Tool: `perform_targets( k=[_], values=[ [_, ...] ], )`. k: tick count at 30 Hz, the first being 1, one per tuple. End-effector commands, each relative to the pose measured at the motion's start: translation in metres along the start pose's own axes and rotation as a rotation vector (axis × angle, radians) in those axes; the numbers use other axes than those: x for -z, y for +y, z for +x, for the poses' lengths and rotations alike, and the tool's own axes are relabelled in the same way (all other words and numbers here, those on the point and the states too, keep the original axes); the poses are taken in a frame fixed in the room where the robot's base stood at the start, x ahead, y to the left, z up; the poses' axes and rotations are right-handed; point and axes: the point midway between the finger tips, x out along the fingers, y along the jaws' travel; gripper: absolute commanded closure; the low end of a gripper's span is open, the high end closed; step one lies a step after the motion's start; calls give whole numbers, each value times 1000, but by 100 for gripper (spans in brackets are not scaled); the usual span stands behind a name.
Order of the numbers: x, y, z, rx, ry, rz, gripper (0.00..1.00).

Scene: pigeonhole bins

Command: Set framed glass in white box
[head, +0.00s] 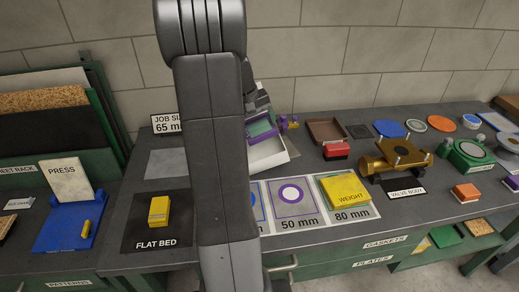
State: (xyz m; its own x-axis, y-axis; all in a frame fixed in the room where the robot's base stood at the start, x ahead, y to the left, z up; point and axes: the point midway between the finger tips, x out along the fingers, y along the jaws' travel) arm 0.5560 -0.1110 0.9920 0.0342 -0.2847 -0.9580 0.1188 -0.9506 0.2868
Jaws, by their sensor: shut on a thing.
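The framed glass (262,128), a greenish pane with a purple frame, is tilted at the white box (270,161), just right of my arm. It overlaps the box's opening, and I cannot tell whether it touches the box floor. My gripper (262,108) shows only as a dark part at the upper edge of the frame, shut on it. My arm hides the left side of the box and most of the gripper.
A small purple and yellow item (288,122) stands behind the box. A brown tray (327,130) and a red block (336,149) lie to the right. Gasket cards and a yellow weight (344,190) lie in front. The yellow block (158,208) sits on the flat bed.

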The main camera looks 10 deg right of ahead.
Motion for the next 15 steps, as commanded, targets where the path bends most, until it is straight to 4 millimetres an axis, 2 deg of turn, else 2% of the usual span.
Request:
perform_targets(
  k=[7, 15],
  values=[
    [0, -1, 3, 0, 0, -1, 53],
    [0, -12, 42, -1, -1, -2, 53]
  ],
)
